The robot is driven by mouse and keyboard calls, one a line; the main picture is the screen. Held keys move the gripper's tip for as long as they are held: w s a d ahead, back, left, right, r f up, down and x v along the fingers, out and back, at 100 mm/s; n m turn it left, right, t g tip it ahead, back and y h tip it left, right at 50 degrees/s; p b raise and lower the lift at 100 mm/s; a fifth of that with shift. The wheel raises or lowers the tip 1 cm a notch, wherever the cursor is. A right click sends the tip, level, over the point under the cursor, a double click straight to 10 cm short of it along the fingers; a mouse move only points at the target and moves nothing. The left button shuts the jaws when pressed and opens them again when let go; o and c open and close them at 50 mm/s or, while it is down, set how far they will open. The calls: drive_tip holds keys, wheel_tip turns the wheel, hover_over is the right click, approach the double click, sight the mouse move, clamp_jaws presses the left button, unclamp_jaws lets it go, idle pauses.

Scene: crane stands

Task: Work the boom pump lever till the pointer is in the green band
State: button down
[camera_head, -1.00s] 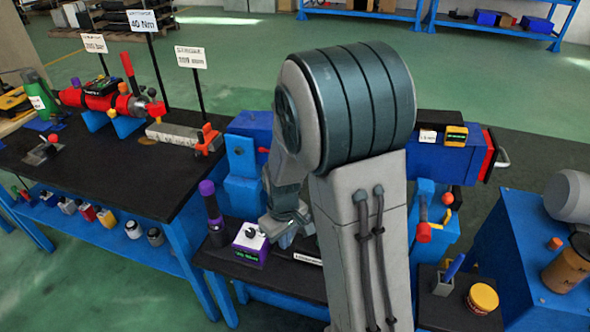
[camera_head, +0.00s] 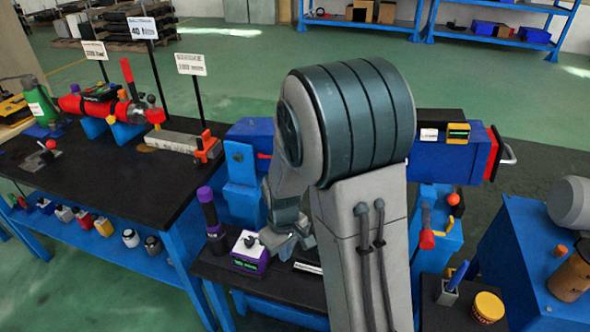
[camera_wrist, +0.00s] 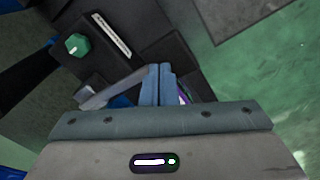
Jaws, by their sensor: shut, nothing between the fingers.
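My gripper (camera_head: 290,238) hangs over the low black bench in the middle of the head view, partly hidden by my own arm. In the wrist view its two fingers (camera_wrist: 164,84) are pressed together with nothing between them. A grey bar (camera_wrist: 112,88) and a bit of blue show just behind the fingertips; I cannot tell whether they touch. The blue boom unit (camera_head: 440,160) lies behind my arm. A lever with a red grip (camera_head: 427,239) and a red ball knob (camera_head: 453,198) are at its blue post. I cannot tell which is the pump lever. No pointer or green band is readable.
A purple box with a white knob (camera_head: 250,252) and a purple-topped tool (camera_head: 210,215) stand left of my gripper. A green knob (camera_wrist: 78,45) shows in the wrist view. A yellow-lidded jar (camera_head: 487,307) and a blue bench (camera_head: 520,225) are at right.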

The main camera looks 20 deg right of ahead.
wheel_tip(320, 180, up, 7)
drive_tip(key=p, duration=0.5)
drive_tip(key=shift+r, duration=0.2)
idle(1.1)
drive_tip(key=shift+s+f+b, duration=0.1)
drive_tip(key=shift+f+b, duration=4)
drive_tip(key=shift+f, duration=0.85)
wheel_tip(320, 180, up, 10)
drive_tip(key=p, duration=0.7)
drive_tip(key=shift+p, duration=0.3)
drive_tip(key=shift+f, duration=0.1)
